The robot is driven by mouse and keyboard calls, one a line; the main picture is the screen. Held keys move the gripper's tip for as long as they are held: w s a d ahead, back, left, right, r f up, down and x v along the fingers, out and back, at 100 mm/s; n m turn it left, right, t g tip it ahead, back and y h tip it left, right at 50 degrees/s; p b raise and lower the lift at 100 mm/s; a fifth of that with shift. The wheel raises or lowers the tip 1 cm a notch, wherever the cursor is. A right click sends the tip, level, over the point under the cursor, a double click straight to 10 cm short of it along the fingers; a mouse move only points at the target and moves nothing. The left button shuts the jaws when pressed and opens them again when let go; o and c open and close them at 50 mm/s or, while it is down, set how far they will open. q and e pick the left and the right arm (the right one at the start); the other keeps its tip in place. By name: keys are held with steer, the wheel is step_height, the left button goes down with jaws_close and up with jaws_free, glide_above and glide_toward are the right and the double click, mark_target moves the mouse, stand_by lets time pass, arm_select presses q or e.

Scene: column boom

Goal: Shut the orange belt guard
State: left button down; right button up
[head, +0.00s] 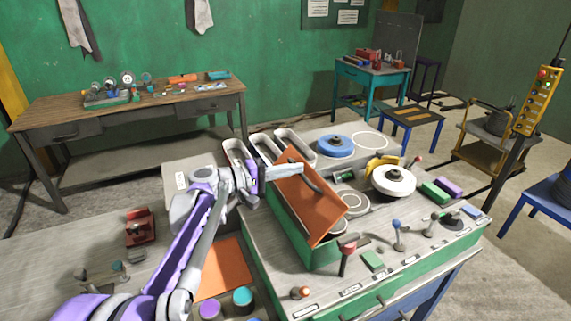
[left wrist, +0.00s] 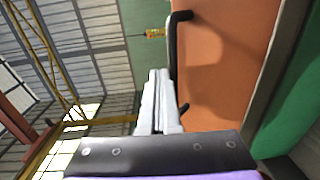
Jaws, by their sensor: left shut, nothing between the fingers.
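The orange belt guard (head: 308,208) is a flat lid standing tilted, partly open, above a long green housing (head: 285,222) on the workbench. A dark bar handle (head: 313,188) sits on its face. My left gripper (head: 299,170) is shut and empty, with its fingertips close to the far end of the guard and its handle. In the left wrist view the shut fingers (left wrist: 158,88) point along the orange guard (left wrist: 225,70), beside the black handle (left wrist: 179,55). I cannot tell whether they touch. My right gripper is in neither view.
A blue disc (head: 335,146) and a white wheel (head: 393,180) stand right of the guard. A red-topped lever (head: 348,250) and a blue-topped lever (head: 397,228) rise from the bench front. Grey bins (head: 262,147) lie behind the guard.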

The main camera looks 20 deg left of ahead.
mark_target(312, 175)
arm_select(q)
steer(key=x, duration=0.3)
steer(key=shift+f, duration=0.3)
steer(key=shift+w+d+f+p, duration=0.3)
steer(key=shift+w+d+f, duration=0.6)
steer(key=shift+w+d, duration=0.1)
steer(key=shift+w+d+f, duration=0.3)
steer(key=shift+w+f, duration=0.05)
steer(key=shift+f, duration=0.15)
steer(key=shift+w+d+f+g, duration=0.2)
steer(key=shift+f+g, duration=0.1)
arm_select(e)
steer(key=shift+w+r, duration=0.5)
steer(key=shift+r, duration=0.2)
arm_select(q)
steer(key=shift+w+d+f+y, duration=0.1)
steer(key=shift+w+f+y, duration=0.15)
steer(key=shift+y, duration=0.15)
